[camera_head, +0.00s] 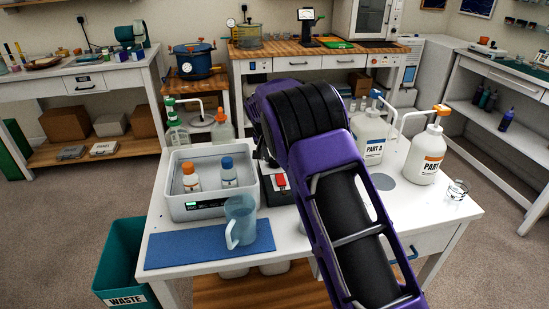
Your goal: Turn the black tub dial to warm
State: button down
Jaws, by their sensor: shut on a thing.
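The pale grey tub (188,210) stands on the white bench at left of centre, with a dark front panel and a lit green display (191,206). Two small bottles stand in it, one with an orange cap (191,178) and one with a blue cap (228,172). I cannot make out the black dial; a clear blue jug (240,222) covers the right end of the tub's front. My purple arm crosses the view from the lower right up to the centre. My gripper's jaws are hidden behind the arm, so their contact does not show.
The jug stands on a blue mat (170,252). A black device with a red switch (280,181) is right of the tub. White pump bottles (425,158) and a small glass (457,190) stand at the right. A teal waste bin (118,262) is below left.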

jog(key=shift+a+m+h, duration=0.1)
jog(key=shift+m+h, duration=0.3)
jog(key=shift+m, duration=0.6)
jog(key=shift+g, duration=0.3)
jog(key=shift+c, duration=1.7)
grip_release()
jog(key=shift+r, duration=0.1)
jog(key=p+v, duration=0.2)
jog(key=v, duration=1.5)
jog(key=shift+s+r, duration=0.1)
